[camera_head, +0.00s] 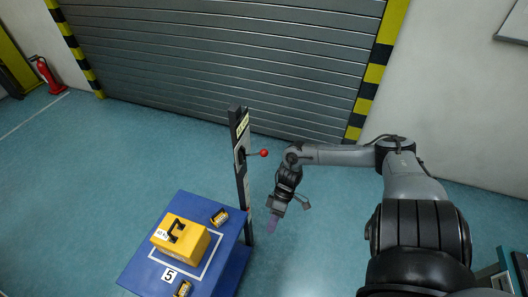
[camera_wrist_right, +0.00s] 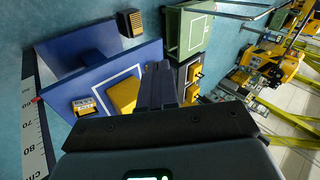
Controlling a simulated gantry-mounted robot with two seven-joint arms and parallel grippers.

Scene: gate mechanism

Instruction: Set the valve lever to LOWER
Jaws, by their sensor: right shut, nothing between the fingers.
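The valve lever, with a red ball knob (camera_head: 263,153), sticks out to the right from a dark upright post (camera_head: 240,150) in the head view. The lever looks roughly level. The lettering on the post's top plate is too small to read. My right gripper (camera_head: 272,223) hangs below and slightly right of the knob, pointing down, apart from the lever. Its fingers, which also show in the right wrist view (camera_wrist_right: 158,85), are shut and empty. My left gripper is in neither view.
A blue cart (camera_head: 200,255) stands left of my right gripper and carries a yellow block (camera_head: 181,240) and small yellow-black items. A grey shutter (camera_head: 220,60) stands behind. A fire extinguisher (camera_head: 47,75) is far left. A green cart (camera_wrist_right: 187,32) shows in the wrist view.

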